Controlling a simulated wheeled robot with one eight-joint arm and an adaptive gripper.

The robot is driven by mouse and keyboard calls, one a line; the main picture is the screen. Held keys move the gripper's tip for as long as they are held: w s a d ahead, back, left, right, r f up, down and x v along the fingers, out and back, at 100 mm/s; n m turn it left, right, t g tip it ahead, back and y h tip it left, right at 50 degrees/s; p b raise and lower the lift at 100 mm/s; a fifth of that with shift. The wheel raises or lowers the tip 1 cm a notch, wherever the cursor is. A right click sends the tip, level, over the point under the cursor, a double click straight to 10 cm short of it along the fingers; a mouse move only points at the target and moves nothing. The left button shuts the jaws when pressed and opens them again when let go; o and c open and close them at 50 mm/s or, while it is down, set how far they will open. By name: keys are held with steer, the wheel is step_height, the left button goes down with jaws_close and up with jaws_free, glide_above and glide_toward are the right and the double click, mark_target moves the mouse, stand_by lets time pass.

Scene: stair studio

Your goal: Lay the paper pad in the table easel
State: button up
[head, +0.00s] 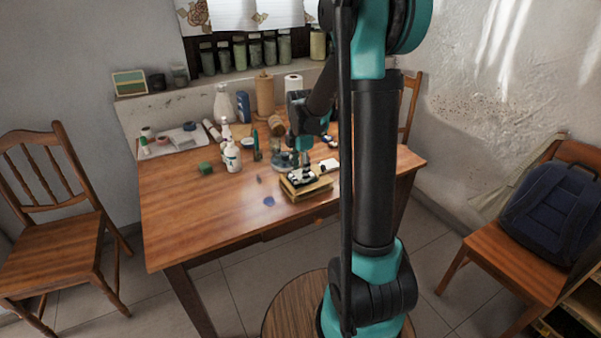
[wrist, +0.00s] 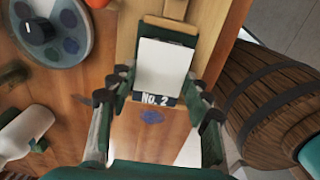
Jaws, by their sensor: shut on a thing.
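The paper pad (wrist: 163,70) is a white sheet on a dark green backing with a "NO. 2" label along its near edge. My gripper (wrist: 160,88) is shut on it, with one finger at each side edge. The light wooden table easel (wrist: 222,52) lies beneath and beyond the pad in the wrist view. In the head view the easel (head: 308,191) sits near the table's front edge, with my gripper (head: 301,170) right over it. I cannot tell whether the pad touches the easel; the pad hides much of it.
A round grey palette (wrist: 76,48) with a dark knob and a white bottle (wrist: 28,130) are on the left in the wrist view. A green block (head: 205,168) and a blue spot (head: 269,201) are on the wooden table (head: 185,220). Its front left is mostly clear.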

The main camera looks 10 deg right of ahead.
steer(key=shift+f, duration=0.4)
steer(key=o, duration=1.2)
steer(key=shift+f, duration=0.1)
steer(key=shift+c, duration=0.2)
step_height(320, 180, up, 12)
steer(key=s+d+f+m+t, duration=0.2)
steer(key=s+f+m, duration=0.4)
steer(key=s+m, duration=0.4)
steer(key=s+d+f+m+t, duration=0.2)
steer(key=s+f+m, duration=0.4)
steer(key=s+m, duration=0.5)
steer(key=shift+s+f+m, duration=0.2)
steer(key=shift+s+m, duration=0.1)
steer(key=shift+s, duration=0.25)
